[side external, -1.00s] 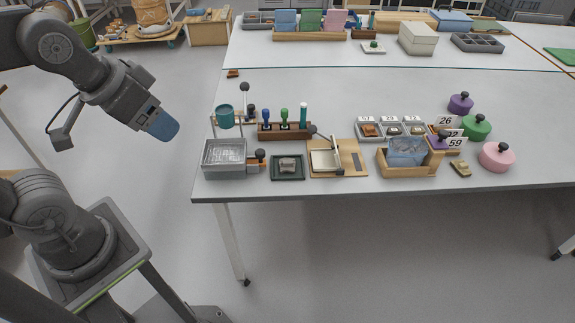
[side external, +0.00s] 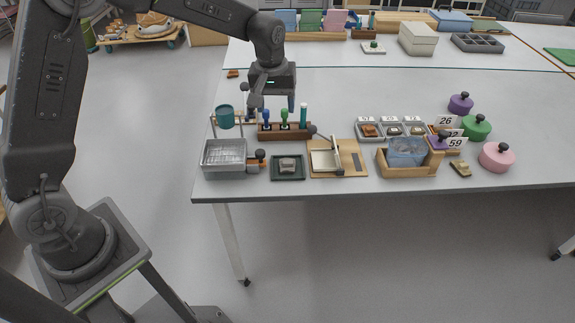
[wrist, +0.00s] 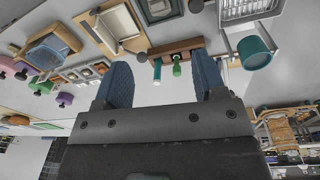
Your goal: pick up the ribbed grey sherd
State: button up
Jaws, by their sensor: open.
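A small grey piece (side external: 288,164) lies on a dark green tray (side external: 274,178) near the table's front edge; it may be the ribbed grey sherd, but ribs are too small to make out. Small pieces also lie in three grey trays (side external: 392,138) with white cards behind them, so I cannot tell for sure which is the sherd. My gripper (side external: 273,104) is above the table, behind the stamp rack.
The stamp rack (side external: 270,135) stands in front of my gripper. Around it are a teal cup (side external: 224,117), a wire-lined basin (side external: 215,157), a wooden board (side external: 350,165) and a wooden box (side external: 408,168) with a blue content. The table behind them is mostly clear.

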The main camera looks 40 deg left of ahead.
jog(key=n+g, duration=0.1)
jog(key=n, duration=0.1)
send_over(288, 164)
notch_tip(288, 164, down, 9)
notch_tip(288, 164, down, 14)
jog(key=shift+f, duration=0.15)
jog(key=c, duration=0.7)
